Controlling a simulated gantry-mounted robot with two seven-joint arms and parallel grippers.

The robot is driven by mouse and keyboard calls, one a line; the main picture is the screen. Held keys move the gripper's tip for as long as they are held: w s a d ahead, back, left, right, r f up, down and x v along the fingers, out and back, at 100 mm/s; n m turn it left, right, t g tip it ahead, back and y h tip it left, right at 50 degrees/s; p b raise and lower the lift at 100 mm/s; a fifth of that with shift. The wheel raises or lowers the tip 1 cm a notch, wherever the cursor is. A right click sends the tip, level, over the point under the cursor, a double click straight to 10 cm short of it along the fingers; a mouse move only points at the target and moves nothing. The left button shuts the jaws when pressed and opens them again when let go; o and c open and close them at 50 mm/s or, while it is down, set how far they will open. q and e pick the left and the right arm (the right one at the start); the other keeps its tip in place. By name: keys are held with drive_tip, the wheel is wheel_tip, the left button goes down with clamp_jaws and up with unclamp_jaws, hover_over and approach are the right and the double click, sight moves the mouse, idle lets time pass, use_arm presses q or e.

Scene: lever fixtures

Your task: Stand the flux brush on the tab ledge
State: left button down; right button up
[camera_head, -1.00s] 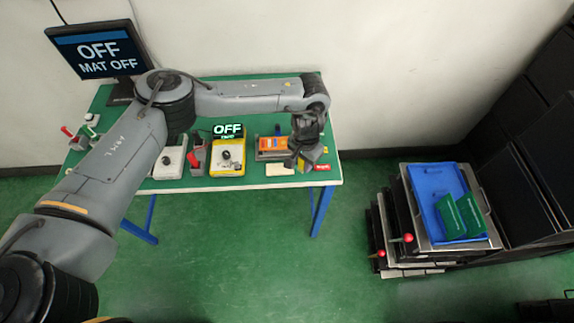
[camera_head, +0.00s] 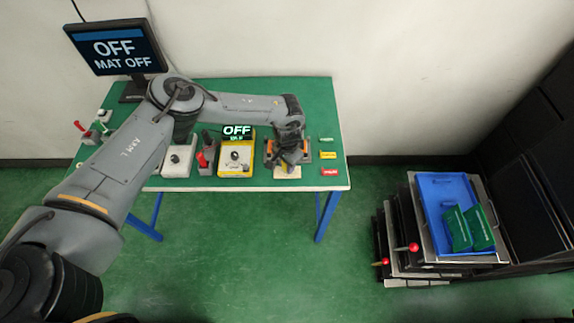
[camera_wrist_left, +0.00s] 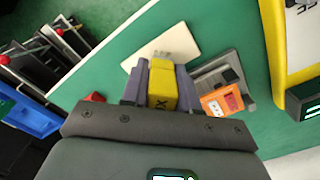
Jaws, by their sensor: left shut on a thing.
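My left gripper (camera_head: 291,158) is at the table's right part, just behind and above a cream plate (camera_head: 288,174). In the left wrist view its two purple-grey fingers (camera_wrist_left: 163,85) are shut on the flux brush (camera_wrist_left: 164,94), a yellow block with dark lettering and a grey bristle-like end (camera_wrist_left: 165,54). That end points toward the cream plate (camera_wrist_left: 150,38); I cannot tell whether it touches. The brush is hidden by the gripper in the head view. No part is clearly marked as the tab ledge; I cannot tell if it is the cream plate. My right gripper is not in view.
A grey fixture with an orange block (camera_wrist_left: 222,100) is close beside the gripper. Green, yellow (camera_head: 328,155) and red (camera_head: 330,172) tags lie to the right. A yellow box (camera_head: 236,158) showing OFF stands left. A blue tray (camera_head: 432,190) tops the stack off the table.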

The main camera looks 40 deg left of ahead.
use_arm(q)
drive_tip(key=shift+f, duration=0.35)
drive_tip(key=shift+f, duration=0.2)
drive_tip(key=c, duration=0.8)
unclamp_jaws()
drive_tip(key=shift+c, duration=0.2)
drive_tip(key=shift+r, duration=0.15)
wheel_tip(320, 180, up, 12)
drive_tip(key=shift+r+p, duration=0.1)
drive_tip(key=shift+p, duration=0.3)
